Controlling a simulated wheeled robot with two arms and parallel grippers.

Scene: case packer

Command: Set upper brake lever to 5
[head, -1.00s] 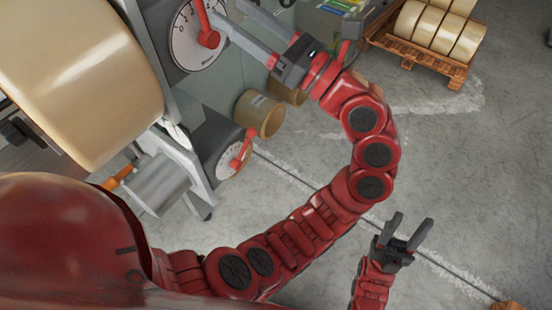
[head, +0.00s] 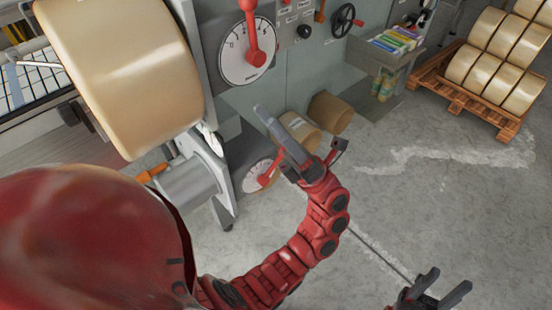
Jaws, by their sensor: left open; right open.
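The upper brake lever (head: 251,32) is a red lever on a white round dial (head: 231,60). It points nearly straight up in the picture, and its top is at the frame edge. The dial numbers are too small to read surely. A lower red lever (head: 266,178) sits on a second white dial (head: 252,177), partly behind my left gripper. My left gripper (head: 276,115) is open and empty, below the upper dial and apart from its lever. My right gripper (head: 449,280) is open and empty at the bottom right, over the floor.
A large tan roll (head: 115,75) stands left of the dials. Cardboard tubes (head: 331,112) are behind my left gripper. A handwheel (head: 344,20) and a shelf (head: 385,55) are on the panel to the right. A pallet (head: 455,95) holds several rolls.

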